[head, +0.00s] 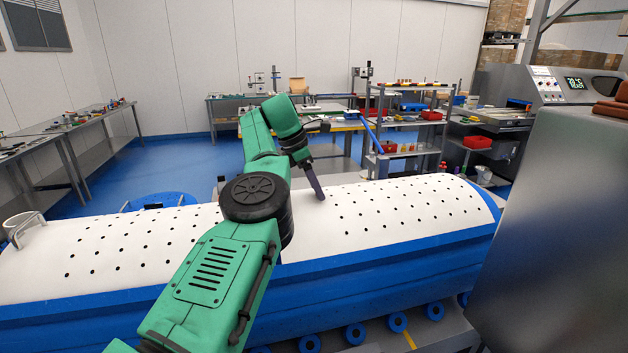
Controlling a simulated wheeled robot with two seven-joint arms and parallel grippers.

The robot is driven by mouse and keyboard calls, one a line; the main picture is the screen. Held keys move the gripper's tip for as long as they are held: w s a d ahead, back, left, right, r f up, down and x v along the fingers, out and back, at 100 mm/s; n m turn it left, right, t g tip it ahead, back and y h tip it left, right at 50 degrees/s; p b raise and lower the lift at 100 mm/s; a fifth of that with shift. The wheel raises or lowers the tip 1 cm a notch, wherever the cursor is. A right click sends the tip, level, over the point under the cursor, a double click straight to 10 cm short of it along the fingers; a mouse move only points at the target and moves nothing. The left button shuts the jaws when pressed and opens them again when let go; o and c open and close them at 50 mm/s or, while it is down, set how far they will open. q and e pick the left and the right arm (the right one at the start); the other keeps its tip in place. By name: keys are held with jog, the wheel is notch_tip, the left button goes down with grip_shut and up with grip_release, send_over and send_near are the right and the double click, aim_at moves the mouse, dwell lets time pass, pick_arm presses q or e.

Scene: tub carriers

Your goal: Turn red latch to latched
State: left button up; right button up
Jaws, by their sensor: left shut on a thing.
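My left gripper (315,186) is at the end of the green arm that comes in from the lower left. Its dark, narrow fingers point down at the top of the white perforated drum cover (395,208), near its far edge. The fingers look closed together. What they hold is too small or hidden to make out. I cannot tell whether the tips touch the cover. I cannot make out a red latch in this view; my arm hides part of the cover. My right gripper is not in view.
The blue tub carrier (390,262) lies across the foreground on blue rollers (355,333). A metal handle (22,225) stands at its left end. A grey metal cabinet (560,230) blocks the right. Shelves with red bins (388,147) and workbenches (65,135) stand behind; blue floor lies between.

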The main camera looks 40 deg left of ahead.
pick_arm(q)
jog(key=shift+d+f, duration=0.1)
jog(key=shift+f, duration=0.05)
dwell(0.3)
jog(key=o, duration=1.2)
jog(key=shift+o, duration=0.8)
jog(key=shift+w, duration=0.2)
jog(key=shift+w+d, duration=0.1)
jog(key=shift+w, duration=0.05)
jog(key=p+v, duration=0.7)
jog(key=v, duration=0.7)
jog(key=shift+r, duration=0.25)
jog(key=shift+f, duration=0.1)
